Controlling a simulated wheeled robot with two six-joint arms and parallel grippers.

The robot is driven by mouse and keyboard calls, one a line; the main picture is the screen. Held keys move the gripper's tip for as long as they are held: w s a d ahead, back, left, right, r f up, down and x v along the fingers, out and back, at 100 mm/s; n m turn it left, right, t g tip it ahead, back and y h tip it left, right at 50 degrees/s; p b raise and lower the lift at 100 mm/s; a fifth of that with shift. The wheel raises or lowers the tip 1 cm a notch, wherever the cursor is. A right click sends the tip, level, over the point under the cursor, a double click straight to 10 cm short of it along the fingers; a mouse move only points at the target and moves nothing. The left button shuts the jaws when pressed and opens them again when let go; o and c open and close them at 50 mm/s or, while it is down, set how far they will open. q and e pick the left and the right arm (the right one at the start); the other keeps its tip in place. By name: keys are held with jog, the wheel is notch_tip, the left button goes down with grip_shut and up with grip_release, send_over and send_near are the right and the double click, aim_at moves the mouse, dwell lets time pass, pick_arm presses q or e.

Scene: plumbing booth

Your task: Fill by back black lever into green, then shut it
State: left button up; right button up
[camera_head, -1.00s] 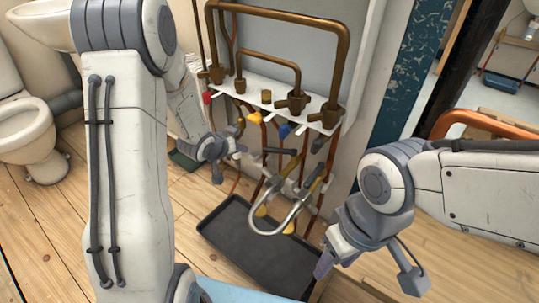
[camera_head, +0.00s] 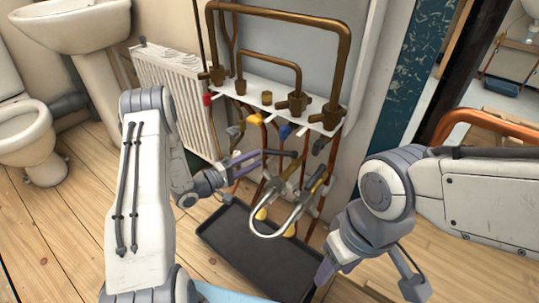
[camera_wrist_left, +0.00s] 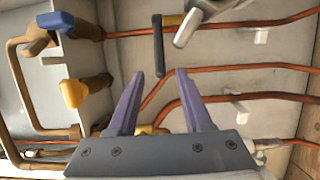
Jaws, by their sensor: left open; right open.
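In the head view a black lever (camera_head: 280,152) sticks out on the pipework below the white shelf. It also shows in the left wrist view (camera_wrist_left: 158,45), just beyond my fingertips and near the gap between them. My left gripper (camera_head: 255,160) is open and points at this lever from the left; whether it touches it I cannot tell. The wrist view shows the spread purple fingers (camera_wrist_left: 159,72) with nothing between them. A second dark lever (camera_head: 320,146) sits further right. My right gripper (camera_head: 330,262) is open, low and right of the tray. I see no clearly green vessel now.
A silver U-shaped spout (camera_head: 283,225) hangs over a black tray (camera_head: 222,243) on the wooden floor. Copper pipes, yellow levers (camera_wrist_left: 75,92) and a blue lever (camera_wrist_left: 55,20) crowd the wall. A radiator (camera_head: 170,85) and a basin (camera_head: 75,22) stand at the left.

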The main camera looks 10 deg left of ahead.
aim_at(267, 154)
pick_arm(q)
jog(key=b+x, duration=0.1)
jog(key=x, duration=0.4)
jog(key=shift+w+d+f+b, duration=0.1)
jog(key=shift+w+d+b, duration=0.2)
jog(key=shift+b, duration=0.1)
jog(key=shift+w+d, duration=0.2)
jog(key=shift+w, duration=0.15)
grip_shut()
dwell(0.8)
